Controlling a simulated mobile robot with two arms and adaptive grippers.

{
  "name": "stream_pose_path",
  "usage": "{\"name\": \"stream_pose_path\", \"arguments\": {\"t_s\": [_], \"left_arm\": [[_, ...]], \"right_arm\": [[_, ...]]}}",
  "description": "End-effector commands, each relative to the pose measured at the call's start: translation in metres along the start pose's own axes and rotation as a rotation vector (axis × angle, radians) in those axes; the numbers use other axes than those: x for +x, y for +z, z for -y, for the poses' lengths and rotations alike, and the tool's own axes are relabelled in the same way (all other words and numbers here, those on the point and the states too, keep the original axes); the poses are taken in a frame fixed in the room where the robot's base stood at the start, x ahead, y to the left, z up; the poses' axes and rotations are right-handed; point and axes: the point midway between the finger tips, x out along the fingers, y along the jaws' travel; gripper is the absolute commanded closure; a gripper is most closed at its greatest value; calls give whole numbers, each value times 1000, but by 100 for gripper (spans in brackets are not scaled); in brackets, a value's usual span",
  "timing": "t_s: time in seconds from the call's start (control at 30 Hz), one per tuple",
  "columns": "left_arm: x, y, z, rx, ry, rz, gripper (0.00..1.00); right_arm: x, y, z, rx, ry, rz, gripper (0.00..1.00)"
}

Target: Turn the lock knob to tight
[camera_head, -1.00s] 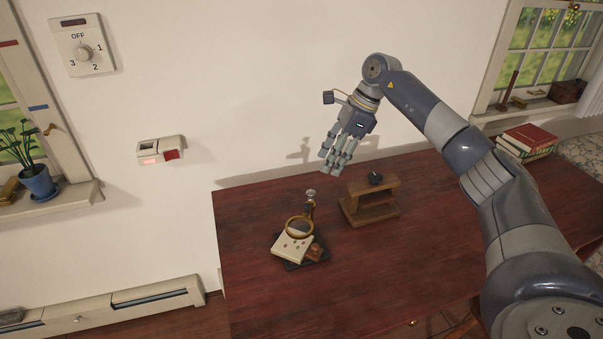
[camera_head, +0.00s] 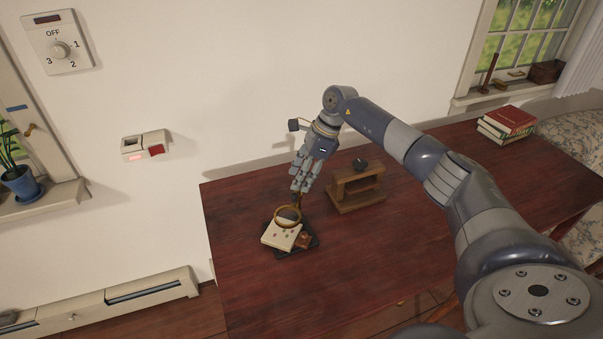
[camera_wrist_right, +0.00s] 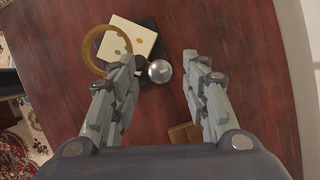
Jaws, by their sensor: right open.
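A round silver knob (camera_wrist_right: 160,71) shows in the right wrist view, on the stand with a brass-rimmed magnifier ring (camera_head: 288,216). I take it for the lock knob; no tight marking is legible. My right gripper (camera_head: 300,188) points down over the stand and is open, its fingers on either side of the knob in the wrist view (camera_wrist_right: 160,62). Whether they touch it I cannot tell. In the head view the fingers hide the knob. The ring stands over a pale card (camera_head: 281,234) on a dark base (camera_head: 290,253). My left gripper is not in view.
A small wooden stand (camera_head: 356,190) with a dark object on top is just right of the gripper. Books (camera_head: 508,123) lie at the table's far right. A numbered dial (camera_head: 61,49) and a switch box (camera_head: 146,145) are on the wall. The front table (camera_head: 330,285) is clear.

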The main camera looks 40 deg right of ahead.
Motion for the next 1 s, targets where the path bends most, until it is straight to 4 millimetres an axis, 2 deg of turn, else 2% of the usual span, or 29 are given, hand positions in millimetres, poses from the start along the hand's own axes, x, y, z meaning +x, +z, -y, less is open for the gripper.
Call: {"name": "stream_pose_path", "arguments": {"t_s": [0.2, 0.37, 0.4, 0.73, 1.0], "left_arm": [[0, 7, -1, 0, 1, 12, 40], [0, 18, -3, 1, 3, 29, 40], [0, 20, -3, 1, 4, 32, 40], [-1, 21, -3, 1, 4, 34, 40], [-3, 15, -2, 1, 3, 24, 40]], "right_arm": [[0, 0, 0, 0, 0, 0, 60], [0, 0, 0, 0, 0, 0, 96], [0, 0, 0, 0, 0, 0, 100], [0, 0, 0, 23, -12, 0, 100], [-1, 0, -2, 155, -67, 0, 100]]}}
